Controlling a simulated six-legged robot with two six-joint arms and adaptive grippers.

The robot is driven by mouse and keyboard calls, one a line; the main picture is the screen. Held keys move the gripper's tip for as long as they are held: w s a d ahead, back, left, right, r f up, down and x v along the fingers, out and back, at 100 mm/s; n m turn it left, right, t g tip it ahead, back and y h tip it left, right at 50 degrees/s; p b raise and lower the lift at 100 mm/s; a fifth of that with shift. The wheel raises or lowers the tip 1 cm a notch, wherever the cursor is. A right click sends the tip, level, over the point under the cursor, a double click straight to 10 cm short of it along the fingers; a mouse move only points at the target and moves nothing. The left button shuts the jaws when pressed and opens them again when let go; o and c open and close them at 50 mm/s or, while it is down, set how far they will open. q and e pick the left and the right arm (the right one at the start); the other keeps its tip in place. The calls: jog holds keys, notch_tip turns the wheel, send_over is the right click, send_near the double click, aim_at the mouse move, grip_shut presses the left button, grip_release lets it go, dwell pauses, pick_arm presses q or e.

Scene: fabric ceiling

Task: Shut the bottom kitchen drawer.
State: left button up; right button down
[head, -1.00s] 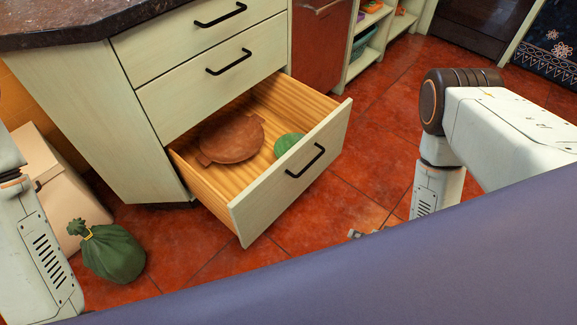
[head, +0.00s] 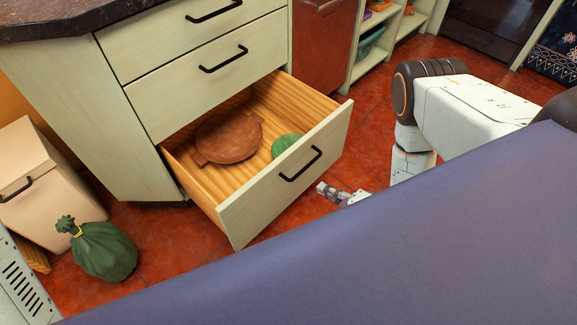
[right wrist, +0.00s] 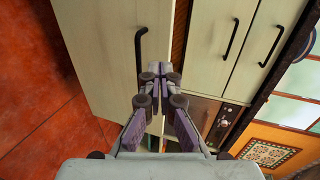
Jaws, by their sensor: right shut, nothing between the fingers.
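The bottom drawer (head: 240,208) of the cream cabinet is pulled well out, with its black handle (head: 301,164) on the front panel. Inside lie a brown round pot-like item (head: 229,138) and a green round item (head: 286,146). My right gripper (head: 322,188) is shut and empty, low in front of the drawer, just right of the panel. In the right wrist view the shut fingertips (right wrist: 159,68) point at the drawer front (right wrist: 98,48), beside its handle (right wrist: 139,50). I cannot tell whether they touch it. My left gripper is out of view.
Two closed drawers (head: 168,40) sit above. A green tied sack (head: 104,252) and a beige bin (head: 38,185) stand left of the cabinet. Open shelves (head: 372,45) are at the back right. Red tiled floor (head: 372,125) is clear right of the drawer.

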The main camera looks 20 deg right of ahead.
jog(key=b, duration=0.5)
send_near(281, 164)
jog(key=x, duration=0.5)
jog(key=shift+s+f, duration=0.1)
jog(key=shift+f, duration=0.15)
jog(key=shift+w+a+r, duration=0.1)
jog(key=shift+w+a, duration=0.2)
jog(key=shift+w, duration=0.4)
jog(key=shift+w, duration=0.2)
